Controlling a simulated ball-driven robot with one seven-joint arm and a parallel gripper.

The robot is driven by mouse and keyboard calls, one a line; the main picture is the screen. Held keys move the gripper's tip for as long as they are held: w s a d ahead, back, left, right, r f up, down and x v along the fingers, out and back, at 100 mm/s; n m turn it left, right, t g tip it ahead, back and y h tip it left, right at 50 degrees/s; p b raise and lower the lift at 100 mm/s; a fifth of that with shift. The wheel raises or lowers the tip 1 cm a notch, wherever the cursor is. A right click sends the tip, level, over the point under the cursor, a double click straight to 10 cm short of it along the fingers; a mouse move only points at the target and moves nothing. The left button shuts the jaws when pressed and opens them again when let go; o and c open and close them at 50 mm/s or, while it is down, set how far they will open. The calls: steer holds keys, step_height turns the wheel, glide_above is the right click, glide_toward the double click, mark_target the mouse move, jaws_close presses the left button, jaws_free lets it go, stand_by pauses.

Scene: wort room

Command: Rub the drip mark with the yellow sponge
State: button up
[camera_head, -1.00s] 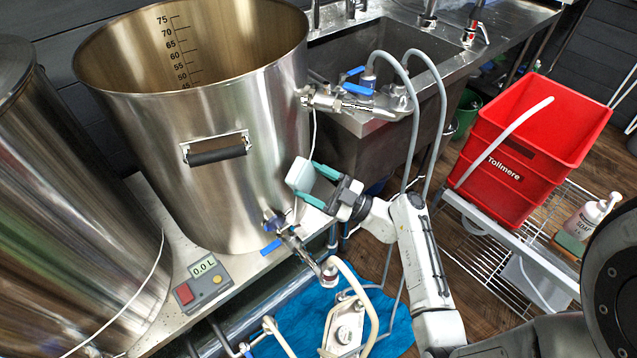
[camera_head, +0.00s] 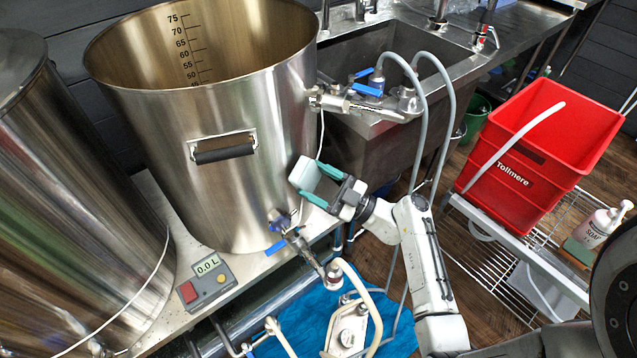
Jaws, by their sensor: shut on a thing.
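My gripper (camera_head: 318,184), with teal fingers, is shut on a pale block (camera_head: 304,173) beside the lower right wall of the large steel kettle (camera_head: 245,185). The block looks whitish rather than yellow. Whether it touches the kettle wall I cannot tell. I cannot make out a drip mark on the kettle; the block and gripper cover part of its right side. A small green and tan block (camera_head: 578,252) lies by the soap bottle at the right.
A valve with a blue lever (camera_head: 285,235) sticks out just below my gripper. Hoses and another valve (camera_head: 350,105) are above it, by the sink (camera_head: 340,55). A red crate (camera_head: 540,150) and soap bottle (camera_head: 603,224) stand right.

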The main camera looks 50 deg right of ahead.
mark_target(320, 172)
steer(key=shift+w+b, duration=0.4)
steer(key=shift+w, duration=0.2)
steer(key=shift+f, duration=0.1)
steer(key=shift+d+f+b, duration=0.15)
steer(key=shift+d+b, duration=0.5)
steer(key=shift+b, duration=0.25)
steer(key=shift+w+d+r+b, duration=0.1)
steer(key=shift+d+r+b, duration=0.1)
steer(key=shift+d+b, duration=0.65)
steer(key=d+b, duration=0.3)
steer(key=shift+w+d+b, duration=0.25)
steer(key=shift+w+b, duration=0.05)
steer(key=shift+s+b, duration=0.1)
steer(key=shift+b, duration=0.45)
